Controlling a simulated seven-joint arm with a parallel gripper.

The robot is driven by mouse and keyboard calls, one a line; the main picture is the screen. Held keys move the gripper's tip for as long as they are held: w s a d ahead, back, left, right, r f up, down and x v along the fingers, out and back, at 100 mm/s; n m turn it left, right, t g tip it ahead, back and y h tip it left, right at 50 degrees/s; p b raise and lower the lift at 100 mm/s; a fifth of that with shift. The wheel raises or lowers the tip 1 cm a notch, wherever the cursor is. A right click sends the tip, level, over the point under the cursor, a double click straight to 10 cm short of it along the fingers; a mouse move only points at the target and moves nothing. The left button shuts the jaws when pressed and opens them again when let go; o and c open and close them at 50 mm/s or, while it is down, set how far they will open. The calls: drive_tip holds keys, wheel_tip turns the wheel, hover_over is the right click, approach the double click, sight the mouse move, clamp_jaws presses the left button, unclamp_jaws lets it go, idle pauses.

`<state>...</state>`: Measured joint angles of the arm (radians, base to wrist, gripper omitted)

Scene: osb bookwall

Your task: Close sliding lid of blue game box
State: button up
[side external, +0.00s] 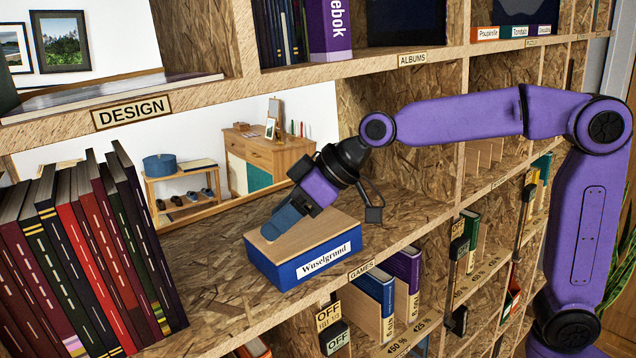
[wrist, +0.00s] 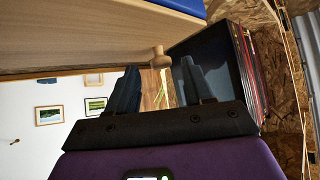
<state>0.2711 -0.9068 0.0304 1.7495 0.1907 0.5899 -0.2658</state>
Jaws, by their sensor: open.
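The blue game box (side external: 290,272) labelled "Wuselgrund" sits on the shelf marked "GAMES". Its pale wooden lid (side external: 325,232) lies across the top; whether a gap is left open cannot be told. In the wrist view the lid (wrist: 70,45) fills the upper left, with a strip of the box's blue (wrist: 180,5) at the top edge. A small wooden knob (wrist: 160,57) stands out from the lid. My gripper (side external: 272,230) is over the lid's left part, tilted. In the wrist view my open fingers (wrist: 160,75) are on either side of the knob's line; contact cannot be told.
A row of dark and red books (side external: 75,255) stands left of the box, with bare shelf (side external: 215,295) between. The shelf right of the box is clear. An upper board with a "DESIGN" label (side external: 132,110) runs above. Boxed games (side external: 375,290) stand in the compartments below.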

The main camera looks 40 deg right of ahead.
drive_tip(key=v, duration=1.6)
drive_tip(key=shift+d+r, duration=0.2)
drive_tip(key=shift+s, duration=0.15)
drive_tip(key=s+d+f+n+g+h, duration=0.1)
drive_tip(key=s+f+g, duration=0.1)
drive_tip(key=s+f, duration=0.45)
drive_tip(key=s+d+f+n+g+h, duration=0.1)
drive_tip(key=s+f+g, duration=0.15)
drive_tip(key=f, duration=0.65)
drive_tip(key=s+d+f+g+h, duration=0.1)
drive_tip(key=s+d+f+h, duration=0.1)
drive_tip(key=s+d+f, duration=0.2)
drive_tip(key=s+d+f+n+h, duration=0.1)
drive_tip(key=s+d+f, duration=0.3)
drive_tip(key=s+f, duration=0.5)
drive_tip(key=shift+s+d+n+g+h, duration=0.3)
drive_tip(key=shift+s+d+g+h, duration=0.05)
drive_tip(key=shift+h, duration=0.15)
